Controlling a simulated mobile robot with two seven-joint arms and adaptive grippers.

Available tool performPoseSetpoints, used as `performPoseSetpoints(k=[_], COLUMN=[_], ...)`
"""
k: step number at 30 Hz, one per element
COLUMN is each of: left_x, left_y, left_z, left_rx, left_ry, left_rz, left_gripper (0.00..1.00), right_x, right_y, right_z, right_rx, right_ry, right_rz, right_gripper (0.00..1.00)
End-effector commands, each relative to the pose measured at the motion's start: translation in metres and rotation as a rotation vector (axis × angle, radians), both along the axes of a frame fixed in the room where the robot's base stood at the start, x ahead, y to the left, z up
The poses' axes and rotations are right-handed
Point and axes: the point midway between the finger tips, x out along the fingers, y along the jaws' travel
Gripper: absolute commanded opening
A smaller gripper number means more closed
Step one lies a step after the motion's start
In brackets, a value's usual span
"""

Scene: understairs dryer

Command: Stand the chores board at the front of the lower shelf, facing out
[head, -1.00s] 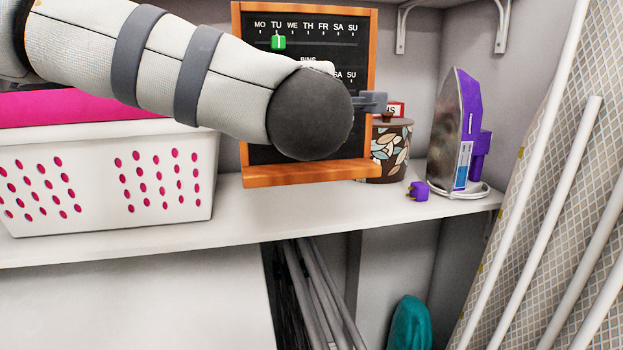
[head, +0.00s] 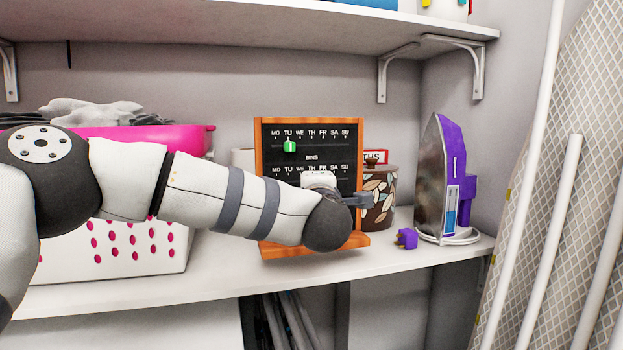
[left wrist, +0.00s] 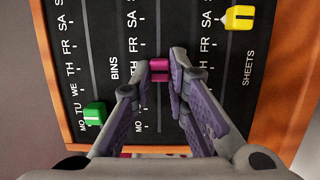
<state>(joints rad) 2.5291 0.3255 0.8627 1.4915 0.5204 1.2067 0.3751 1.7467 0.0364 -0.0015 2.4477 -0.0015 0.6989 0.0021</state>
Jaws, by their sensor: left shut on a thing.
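The chores board (head: 333,147), black with an orange wooden frame and ledge, is upright over the lower shelf (head: 215,288), its lettered face toward me. Its ledge is near the shelf's front part; I cannot tell whether it rests on the shelf. A green slider (head: 290,146) sits under TU. My left gripper (head: 352,198) is in front of the board's lower half. In the left wrist view the left gripper (left wrist: 160,82) is shut on a magenta slider (left wrist: 159,63) on the board; a yellow slider (left wrist: 240,18) is near SA. My right gripper is not visible.
A basket with pink lining (head: 165,139) stands left of the board. A leaf-patterned canister (head: 380,205) stands behind its right side. A purple plug (head: 406,238) and an upright iron (head: 440,190) are to the right. An upper shelf (head: 250,38) hangs above.

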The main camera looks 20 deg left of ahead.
Motion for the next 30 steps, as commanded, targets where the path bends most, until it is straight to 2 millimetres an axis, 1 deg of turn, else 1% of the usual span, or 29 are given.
performPoseSetpoints(k=[3, 5, 15, 16, 17, 18, 28, 30], left_x=[0.0, -0.001, -0.001, -0.001, -0.001, -0.001, -0.001, -0.006], left_y=[0.0, 0.0, 0.0, 0.0, 0.0, 0.0, 0.0, -0.003], left_z=[-0.021, -0.026, -0.03, -0.033, -0.033, -0.033, -0.031, -0.03], left_rx=[0.001, 0.001, 0.001, -0.001, -0.001, -0.001, -0.001, 0.0], left_ry=[-0.001, -0.004, -0.005, 0.003, 0.003, 0.003, 0.002, 0.003], left_rz=[-0.001, 0.0, 0.0, -0.001, -0.001, -0.001, 0.0, -0.003], left_gripper=[0.0, 0.0, 0.0, 0.19, 0.26, 0.35, 0.35, 0.35], right_x=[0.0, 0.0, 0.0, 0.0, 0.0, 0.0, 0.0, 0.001], right_y=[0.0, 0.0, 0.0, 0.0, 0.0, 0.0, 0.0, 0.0], right_z=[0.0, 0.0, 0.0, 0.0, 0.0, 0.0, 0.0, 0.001], right_rx=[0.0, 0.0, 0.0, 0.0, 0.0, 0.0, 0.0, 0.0], right_ry=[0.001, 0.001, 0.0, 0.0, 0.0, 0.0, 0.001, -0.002], right_rz=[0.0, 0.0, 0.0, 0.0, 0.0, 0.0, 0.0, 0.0], right_gripper=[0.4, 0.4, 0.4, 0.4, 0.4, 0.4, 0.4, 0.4])
